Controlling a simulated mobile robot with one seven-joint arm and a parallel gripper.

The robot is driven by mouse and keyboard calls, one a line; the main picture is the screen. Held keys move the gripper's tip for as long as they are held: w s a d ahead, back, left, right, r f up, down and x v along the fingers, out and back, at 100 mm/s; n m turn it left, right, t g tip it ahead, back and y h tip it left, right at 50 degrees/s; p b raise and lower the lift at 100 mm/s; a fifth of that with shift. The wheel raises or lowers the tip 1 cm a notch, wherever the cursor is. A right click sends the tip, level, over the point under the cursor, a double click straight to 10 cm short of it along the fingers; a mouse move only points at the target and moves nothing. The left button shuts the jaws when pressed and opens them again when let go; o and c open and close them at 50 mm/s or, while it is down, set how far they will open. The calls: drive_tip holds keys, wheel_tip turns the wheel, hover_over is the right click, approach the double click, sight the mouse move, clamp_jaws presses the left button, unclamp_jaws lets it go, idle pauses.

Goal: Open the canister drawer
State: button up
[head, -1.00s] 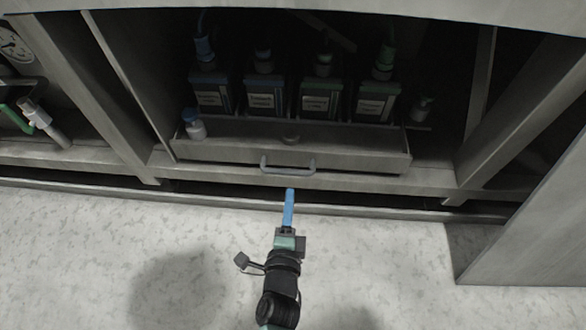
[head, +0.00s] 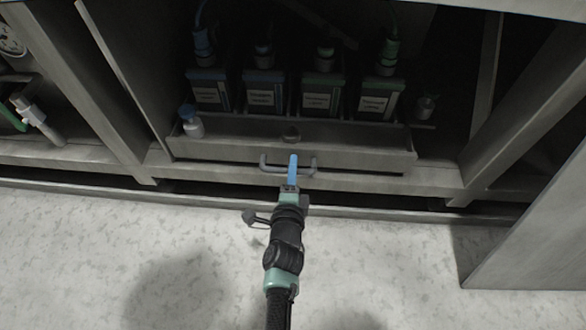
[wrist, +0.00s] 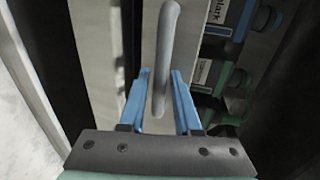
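The canister drawer (head: 350,150) is a low grey tray in the cabinet bay, with a bar handle (head: 270,168) on its front. Several dark canisters with blue or green trim, such as this blue one (head: 210,92), stand in it. My gripper (head: 293,160) has blue fingers and is at the middle of the handle. In the wrist view, the handle bar (wrist: 166,55) runs between the two fingers of my gripper (wrist: 160,85), which stand apart with gaps on both sides. The drawer looks shut.
A small white bottle with a blue cap (head: 192,124) stands at the tray's left end. Grey frame posts flank the bay, and a pale panel (head: 540,220) stands at the right. The speckled floor (head: 120,250) in front is clear.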

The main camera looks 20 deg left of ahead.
clamp_jaws()
idle(1.3)
